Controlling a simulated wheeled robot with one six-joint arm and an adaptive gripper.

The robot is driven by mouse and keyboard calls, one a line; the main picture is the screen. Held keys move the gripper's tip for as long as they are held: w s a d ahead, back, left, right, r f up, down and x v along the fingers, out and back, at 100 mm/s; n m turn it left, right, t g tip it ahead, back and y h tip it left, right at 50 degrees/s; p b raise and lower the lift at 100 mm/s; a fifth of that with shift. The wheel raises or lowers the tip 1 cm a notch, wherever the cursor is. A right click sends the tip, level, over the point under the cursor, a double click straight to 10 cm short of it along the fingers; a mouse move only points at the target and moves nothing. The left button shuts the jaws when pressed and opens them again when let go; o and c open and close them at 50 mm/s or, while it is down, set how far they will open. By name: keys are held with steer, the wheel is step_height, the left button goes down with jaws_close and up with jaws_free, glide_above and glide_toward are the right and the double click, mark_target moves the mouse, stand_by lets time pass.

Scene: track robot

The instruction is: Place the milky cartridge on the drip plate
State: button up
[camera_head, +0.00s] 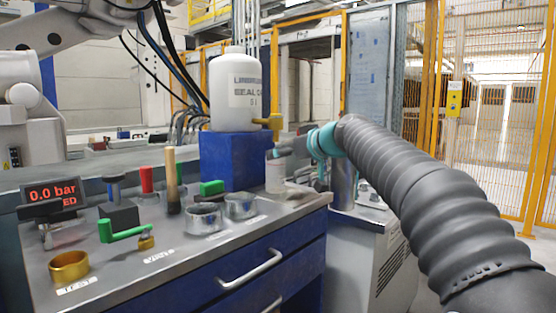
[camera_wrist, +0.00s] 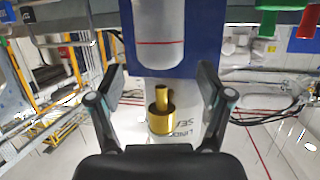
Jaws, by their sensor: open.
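The milky cartridge (camera_head: 275,175), a pale cylinder, stands upright on the bench beside the blue block, below the brass tap. In the wrist view the cartridge (camera_wrist: 158,35) shows a red line around it, at the top middle. My gripper (camera_head: 284,148) is near the cartridge's top and the tap. In the wrist view my gripper (camera_wrist: 161,78) has its fingers spread wide, with nothing held between them; the cartridge appears beyond the tips. I cannot clearly make out the drip plate; the cartridge's base may hide it.
A white bottle (camera_head: 235,90) with a brass tap (camera_head: 268,123) stands on a blue block (camera_head: 226,160), close to my gripper.

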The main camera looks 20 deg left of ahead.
steer(key=b+v, duration=0.1)
steer(key=v, duration=0.6)
steer(key=shift+s+d, duration=0.2)
steer(key=shift+d, duration=0.05)
steer(key=shift+r, duration=0.1)
steer(key=s+d+f+m+g+h, duration=0.2)
steer(key=s+d+f+m+h, duration=0.9)
steer(key=s+d+f, duration=2.2)
steer(key=shift+s+d+f+g+h, duration=0.35)
steer(key=shift+s+f+h, duration=0.3)
steer(key=shift+f, duration=0.3)
